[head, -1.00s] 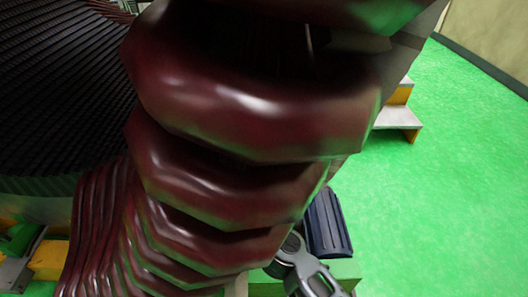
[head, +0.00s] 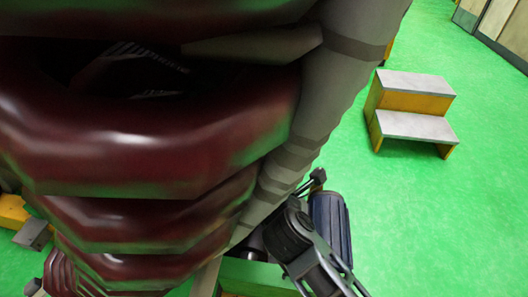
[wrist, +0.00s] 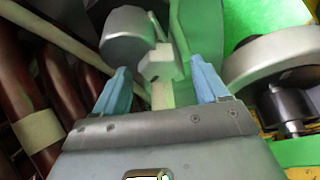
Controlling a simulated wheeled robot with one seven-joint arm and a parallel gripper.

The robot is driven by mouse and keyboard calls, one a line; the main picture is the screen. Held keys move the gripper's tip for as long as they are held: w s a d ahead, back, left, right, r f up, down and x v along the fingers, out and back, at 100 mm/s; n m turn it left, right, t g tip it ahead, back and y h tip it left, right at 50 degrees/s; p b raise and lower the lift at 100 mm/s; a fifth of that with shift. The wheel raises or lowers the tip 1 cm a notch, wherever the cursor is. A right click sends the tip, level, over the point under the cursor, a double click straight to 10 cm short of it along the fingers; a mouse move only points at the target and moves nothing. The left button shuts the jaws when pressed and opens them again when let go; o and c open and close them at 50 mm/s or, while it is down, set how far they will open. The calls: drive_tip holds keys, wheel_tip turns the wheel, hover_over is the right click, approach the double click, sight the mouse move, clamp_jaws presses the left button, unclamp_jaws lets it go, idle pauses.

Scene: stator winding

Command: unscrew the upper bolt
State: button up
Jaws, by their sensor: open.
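In the wrist view, my gripper (wrist: 160,68) is open, with its two blue fingers apart. A pale grey, angular bolt head (wrist: 160,62) shows between and just beyond the fingertips. It looks like the upper bolt, though I cannot be sure. I see no clear contact between it and the fingers. A rounded grey part (wrist: 127,38) stands beside it on the left. In the head view, my arm shows low in the middle, beside the large dark red coils (head: 150,150). The bolt cannot be made out in the head view.
In the wrist view, a pale round flange (wrist: 272,52) and a black cylindrical fitting (wrist: 286,108) lie right of the fingers. Dark red windings (wrist: 25,90) stand close on the left. In the head view, a yellow and grey step (head: 412,108) stands on open green floor.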

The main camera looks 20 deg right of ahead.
drive_tip(key=x, duration=0.5)
drive_tip(key=shift+s, duration=0.1)
drive_tip(key=c, duration=1)
drive_tip(key=shift+o, duration=0.2)
drive_tip(key=shift+r+n+p, duration=0.3)
drive_tip(key=shift+n+p, duration=0.1)
drive_tip(key=shift+p, duration=0.85)
drive_tip(key=shift+g+h+p, duration=0.3)
drive_tip(key=shift+g+p, duration=0.1)
drive_tip(key=shift+p, duration=0.2)
drive_tip(key=n+p, duration=0.2)
drive_tip(key=p, duration=0.1)
drive_tip(key=shift+f+g, duration=0.1)
drive_tip(key=shift+g, duration=0.3)
drive_tip(key=shift+s+d+f+n+h+p, duration=0.1)
drive_tip(key=shift+f+n+h+p, duration=0.2)
drive_tip(key=shift+n+h+p, duration=0.1)
